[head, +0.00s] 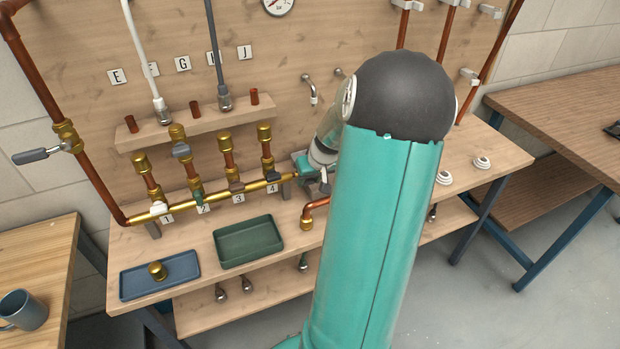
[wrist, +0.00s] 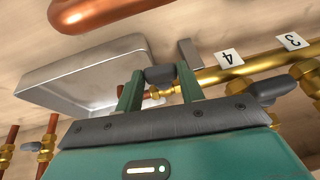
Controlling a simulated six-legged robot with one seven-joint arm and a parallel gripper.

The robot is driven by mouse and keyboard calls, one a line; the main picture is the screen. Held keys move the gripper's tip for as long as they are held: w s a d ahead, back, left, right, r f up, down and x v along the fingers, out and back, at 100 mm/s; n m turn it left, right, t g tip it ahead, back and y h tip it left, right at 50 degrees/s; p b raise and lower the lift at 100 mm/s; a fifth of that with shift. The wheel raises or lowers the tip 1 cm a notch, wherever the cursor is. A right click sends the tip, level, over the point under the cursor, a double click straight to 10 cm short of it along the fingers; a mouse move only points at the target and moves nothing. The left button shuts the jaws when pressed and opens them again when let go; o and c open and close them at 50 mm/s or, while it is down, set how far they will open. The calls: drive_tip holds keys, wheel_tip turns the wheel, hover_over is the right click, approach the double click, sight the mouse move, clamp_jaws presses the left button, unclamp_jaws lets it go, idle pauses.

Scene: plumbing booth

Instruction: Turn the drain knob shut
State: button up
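The drain knob (wrist: 160,75) is a small dark grey knob at the end of the brass manifold pipe (wrist: 232,70), past the label 4 (wrist: 229,58). In the wrist view it sits between the two green fingertips of my gripper (wrist: 160,84), which appear to touch it on both sides. In the head view my gripper (head: 306,166) is at the right end of the brass manifold (head: 222,196), partly hidden by my arm. The drain knob cannot be made out there.
A grey metal tray (wrist: 75,75) lies beside the knob, with a copper pipe (wrist: 105,12) near it. Dark valve handles (wrist: 268,92) stand close to my gripper's right. A green tray (head: 248,243) and a blue tray (head: 160,283) with a brass fitting (head: 156,270) lie on the bench.

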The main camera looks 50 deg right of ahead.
drive_tip(key=shift+s+d+t+y, duration=0.1)
drive_tip(key=shift+d+t+y, duration=0.05)
drive_tip(key=shift+t+y, duration=0.2)
drive_tip(key=shift+s+d+m+t+y, duration=0.1)
drive_tip(key=shift+d+m+t+y, duration=0.15)
drive_tip(key=shift+t+y, duration=0.35)
drive_tip(key=y, duration=0.1)
drive_tip(key=t+y, duration=0.1)
drive_tip(key=m+y, duration=0.1)
drive_tip(key=shift+s+d+f+t, duration=0.15)
drive_tip(key=shift+d+f+t, duration=0.05)
drive_tip(key=shift+f+t, duration=0.05)
drive_tip(key=t+y, duration=0.2)
drive_tip(key=shift+s+d+f+m+y, duration=0.1)
drive_tip(key=shift+d+f+m+y, duration=0.1)
drive_tip(key=shift+f+m+y, duration=0.15)
drive_tip(key=shift+s+d+f+m+t+y, duration=0.1)
drive_tip(key=shift+m+t+y, duration=0.15)
drive_tip(key=shift+t+y, duration=0.4)
drive_tip(key=shift+f+m+t+y, duration=0.1)
drive_tip(key=shift+m+t+y, duration=0.15)
drive_tip(key=shift+t+y, duration=0.4)
drive_tip(key=o, duration=1)
